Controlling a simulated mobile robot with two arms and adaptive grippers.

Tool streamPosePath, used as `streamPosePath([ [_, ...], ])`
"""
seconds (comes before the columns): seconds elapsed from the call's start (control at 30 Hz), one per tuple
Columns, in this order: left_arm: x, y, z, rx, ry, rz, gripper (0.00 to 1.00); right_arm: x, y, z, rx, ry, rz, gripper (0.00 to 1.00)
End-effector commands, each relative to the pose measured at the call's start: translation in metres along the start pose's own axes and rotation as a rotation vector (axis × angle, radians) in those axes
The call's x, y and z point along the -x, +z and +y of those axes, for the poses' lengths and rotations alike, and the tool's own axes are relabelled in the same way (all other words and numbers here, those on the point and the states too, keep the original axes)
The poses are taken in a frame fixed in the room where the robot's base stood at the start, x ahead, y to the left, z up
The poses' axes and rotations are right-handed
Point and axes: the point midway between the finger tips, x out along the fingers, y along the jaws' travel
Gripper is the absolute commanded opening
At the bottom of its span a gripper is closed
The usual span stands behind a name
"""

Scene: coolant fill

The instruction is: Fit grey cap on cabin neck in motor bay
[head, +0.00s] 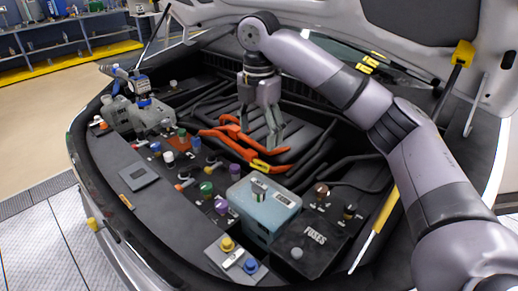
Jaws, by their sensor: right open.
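My right gripper (273,143) hangs over the middle of the motor bay (310,130), fingers pointing down and apart, with no object visible between them. It is above the black hoses and close to the orange cables (230,133). A grey metallic cap-like piece (259,187) is on top of the pale blue tank (262,212), in front of the gripper. A small light grey round piece (297,253) is on the black fuse box. I cannot tell which is the task's grey cap, nor which opening is the cabin neck. My left gripper is not in view.
Several coloured caps (206,188) stand close together along the left and front of the bay. The fuse box (310,242) is at front right. Grey containers (150,117) stand at the left. The raised hood (400,30) hangs above; a yellow-handled rod (365,240) slants at right.

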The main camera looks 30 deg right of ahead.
Motion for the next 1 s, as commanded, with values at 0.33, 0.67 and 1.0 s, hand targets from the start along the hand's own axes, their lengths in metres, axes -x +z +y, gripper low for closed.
streamPosePath([
  [0.33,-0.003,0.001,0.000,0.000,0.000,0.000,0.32,-0.039,0.000,-0.002,0.000,-0.005,0.000,0.70],
  [0.67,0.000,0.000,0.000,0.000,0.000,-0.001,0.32,-0.106,0.000,-0.002,0.000,-0.005,0.000,0.70],
  [1.0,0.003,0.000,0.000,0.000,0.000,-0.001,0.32,-0.160,0.000,-0.001,0.001,-0.003,0.000,0.70],
])
